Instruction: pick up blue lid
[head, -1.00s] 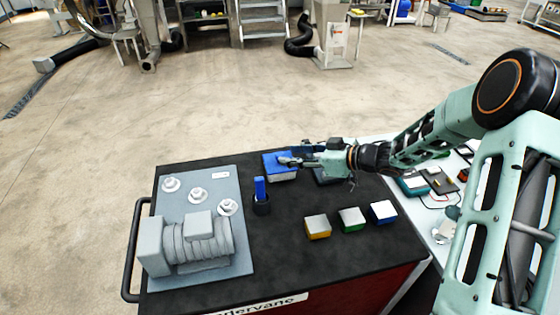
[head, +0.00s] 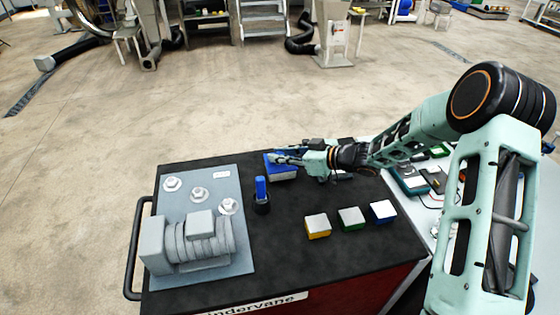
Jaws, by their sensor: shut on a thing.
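The blue lid (head: 271,163) is at the back of the dark cart top, on or just above a box with a pale lower part (head: 285,177). My gripper (head: 280,157) reaches in from the right, its fingers at the lid's upper side. It is shut on the blue lid. The fingers cover part of the lid, and I cannot tell whether there is a gap beneath it.
A blue upright piece in a dark cup (head: 261,195) stands in front. Small yellow (head: 318,226), green (head: 351,218) and blue (head: 383,211) boxes stand front right. A grey plate (head: 246,269) with a motor-like part (head: 195,240) fills the left.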

